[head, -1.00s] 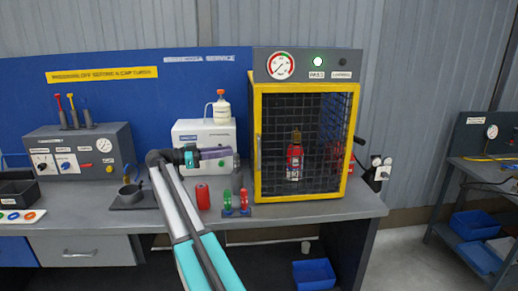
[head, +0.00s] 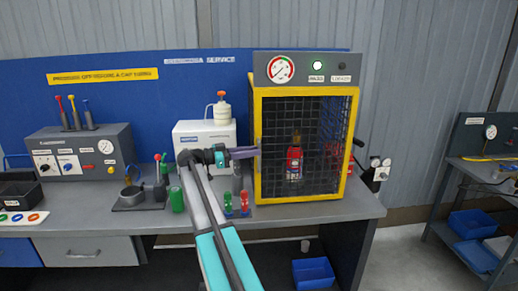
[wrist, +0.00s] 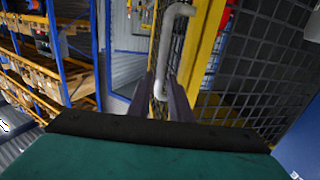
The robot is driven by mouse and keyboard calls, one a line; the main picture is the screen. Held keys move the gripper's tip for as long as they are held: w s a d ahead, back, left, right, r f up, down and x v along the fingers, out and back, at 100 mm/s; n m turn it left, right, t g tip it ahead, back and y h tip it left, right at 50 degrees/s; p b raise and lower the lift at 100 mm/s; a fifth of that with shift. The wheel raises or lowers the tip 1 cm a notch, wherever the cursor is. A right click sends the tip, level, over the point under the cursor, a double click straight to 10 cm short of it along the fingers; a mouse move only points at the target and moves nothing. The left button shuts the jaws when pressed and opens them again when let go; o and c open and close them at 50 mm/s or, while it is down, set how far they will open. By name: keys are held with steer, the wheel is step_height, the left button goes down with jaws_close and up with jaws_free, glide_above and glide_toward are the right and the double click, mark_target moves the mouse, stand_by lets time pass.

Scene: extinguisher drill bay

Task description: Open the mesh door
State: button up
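The mesh door (head: 303,195) has a yellow frame and dark wire mesh. My gripper (head: 256,152) is at that edge in the head view, coming from the left. In the wrist view its two dark fingers (wrist: 163,85) are apart, with the lower part of the handle showing between their tips. I cannot tell whether either finger touches it. In the head view the gripper covers part of the handle.
A red extinguisher (head: 294,163) stands inside the cage. Small red and green valves (head: 236,204) stand on the bench left of the door, below my arm. Bench space before the door is narrow.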

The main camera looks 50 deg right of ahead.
steer(key=shift+p+x, duration=0.45)
steer(key=shift+x, duration=1.25)
jaws_close()
